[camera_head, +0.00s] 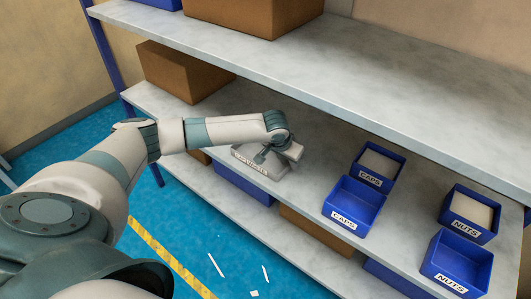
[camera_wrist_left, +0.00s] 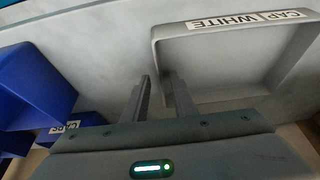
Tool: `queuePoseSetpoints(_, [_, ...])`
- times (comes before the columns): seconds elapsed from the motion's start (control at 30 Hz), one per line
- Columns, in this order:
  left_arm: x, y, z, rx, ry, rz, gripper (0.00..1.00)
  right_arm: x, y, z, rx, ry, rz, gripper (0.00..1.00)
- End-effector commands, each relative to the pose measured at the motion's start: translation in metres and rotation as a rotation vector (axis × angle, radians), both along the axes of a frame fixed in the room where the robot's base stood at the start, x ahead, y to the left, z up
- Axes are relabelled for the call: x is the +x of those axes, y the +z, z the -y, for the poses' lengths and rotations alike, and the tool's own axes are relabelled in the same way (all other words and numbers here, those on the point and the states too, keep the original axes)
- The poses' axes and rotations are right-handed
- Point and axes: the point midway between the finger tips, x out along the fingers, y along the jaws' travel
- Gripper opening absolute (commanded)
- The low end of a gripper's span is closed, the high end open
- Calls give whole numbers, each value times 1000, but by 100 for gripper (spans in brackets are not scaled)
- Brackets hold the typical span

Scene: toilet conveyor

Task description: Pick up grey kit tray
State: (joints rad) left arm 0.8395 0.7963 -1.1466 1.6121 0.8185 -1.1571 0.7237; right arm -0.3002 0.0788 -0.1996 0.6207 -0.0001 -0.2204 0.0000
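The grey kit tray (camera_head: 240,157) stands on the middle shelf, partly hidden behind my left gripper (camera_head: 268,157). In the left wrist view the tray (camera_wrist_left: 235,55) shows from above, empty where visible, with a label reading CAP WHITE on its rim. My right gripper is not in view.
Blue CAPS bins (camera_head: 352,208) and NUTS bins (camera_head: 458,262) stand to the right on the shelf (camera_head: 305,205). A cardboard box (camera_head: 180,72) sits behind my arm. The upper shelf (camera_head: 330,65) overhangs the back. Bare shelf lies between the tray and CAPS bins.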

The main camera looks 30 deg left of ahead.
Motion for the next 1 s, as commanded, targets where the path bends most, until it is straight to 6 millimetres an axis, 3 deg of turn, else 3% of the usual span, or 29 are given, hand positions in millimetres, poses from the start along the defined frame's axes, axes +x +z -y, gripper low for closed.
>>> queuePoseSetpoints(0.57, [3,-7,0,0,0,0,25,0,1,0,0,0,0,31])
queuePoseSetpoints(0.7, [2,-7,0,0,0,0,0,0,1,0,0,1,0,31])
queuePoseSetpoints(1.0, [3,-6,0,1,0,2,0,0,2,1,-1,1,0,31])
